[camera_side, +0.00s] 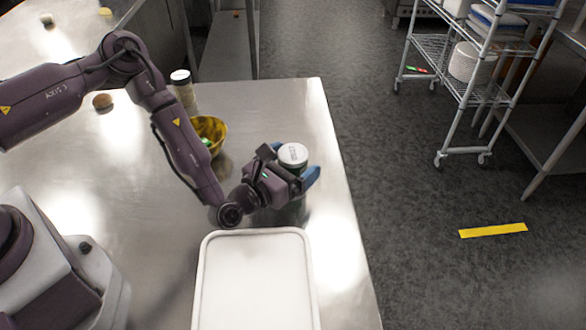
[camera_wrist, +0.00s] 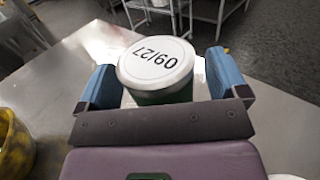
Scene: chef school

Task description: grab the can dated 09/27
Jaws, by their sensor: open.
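The can dated 09/27 (camera_wrist: 158,65) has a white lid with black print and a dark green side, and it stands upright between my gripper's blue fingers in the wrist view. In the side view its white lid (camera_side: 293,156) shows near the table's right edge, and its lower part is mostly hidden by my gripper. My gripper (camera_side: 292,172) is open around the can, with one finger on each side. In the wrist view my gripper (camera_wrist: 165,85) shows a gap beside the right finger; the left finger is close to the can, and contact is unclear.
A white tray (camera_side: 203,290) lies on the steel table (camera_side: 150,215) in front of my gripper. A yellow patterned bowl (camera_side: 218,128) and a white-lidded jar (camera_side: 181,78) stand behind it. A brown round item (camera_side: 102,101) lies farther left. The table's right edge is close to the can.

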